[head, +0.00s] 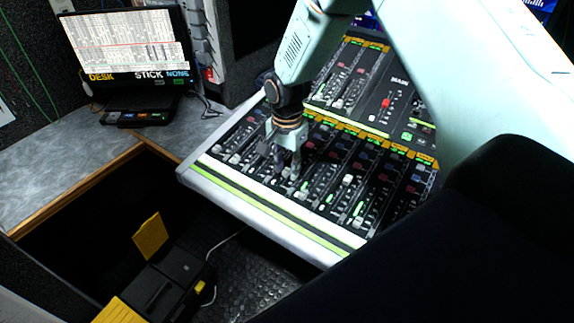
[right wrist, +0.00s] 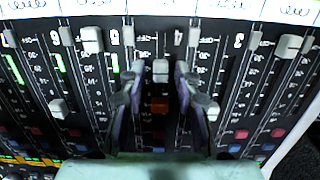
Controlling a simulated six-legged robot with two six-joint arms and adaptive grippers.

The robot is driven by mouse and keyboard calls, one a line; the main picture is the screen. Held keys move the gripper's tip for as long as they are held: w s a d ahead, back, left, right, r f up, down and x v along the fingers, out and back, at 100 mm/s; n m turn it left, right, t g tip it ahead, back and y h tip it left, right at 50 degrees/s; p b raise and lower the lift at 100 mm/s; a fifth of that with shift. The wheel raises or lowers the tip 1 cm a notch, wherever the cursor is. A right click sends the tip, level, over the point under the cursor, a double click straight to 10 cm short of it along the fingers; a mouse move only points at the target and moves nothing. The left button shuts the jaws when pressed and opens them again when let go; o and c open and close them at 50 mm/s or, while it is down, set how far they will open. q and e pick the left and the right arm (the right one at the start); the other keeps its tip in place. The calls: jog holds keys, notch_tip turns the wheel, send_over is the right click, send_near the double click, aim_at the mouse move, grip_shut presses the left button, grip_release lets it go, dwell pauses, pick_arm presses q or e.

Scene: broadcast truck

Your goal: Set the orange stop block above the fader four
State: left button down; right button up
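The orange stop block (right wrist: 160,105) is small and dark-lit in the right wrist view. It sits in a fader strip between my right gripper's fingers, with gaps on both sides. A pale fader cap (right wrist: 160,70) is in the same strip, just above the block in that picture; a number 4 (right wrist: 193,37) is printed to its right. My right gripper (right wrist: 157,88) is open and straddles the strip. In the head view, my right gripper (head: 287,166) points down at the near fader bank, and I cannot make out the block there. My left gripper is not in view.
The mixing desk (head: 210,178) has many neighbouring fader caps, such as one (right wrist: 92,40) left of the gripper and one (right wrist: 289,46) at right. A monitor (head: 125,48) stands at the back left. A black case with yellow parts (head: 165,285) lies below the desk.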

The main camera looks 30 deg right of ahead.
jog(key=shift+c, duration=0.8)
jog(key=shift+a+r, duration=0.1)
jog(key=shift+a, duration=0.1)
grip_shut()
jog(key=shift+d, duration=0.1)
jog(key=shift+w+d+r+p, duration=0.2)
jog(key=shift+w+d+p, duration=0.1)
jog(key=shift+d+p, duration=0.45)
jog(key=shift+w+d+f, duration=0.1)
jog(key=shift+d, duration=0.1)
jog(key=shift+o, duration=0.9)
grip_release()
jog(key=shift+a, duration=0.1)
jog(key=shift+o, duration=0.9)
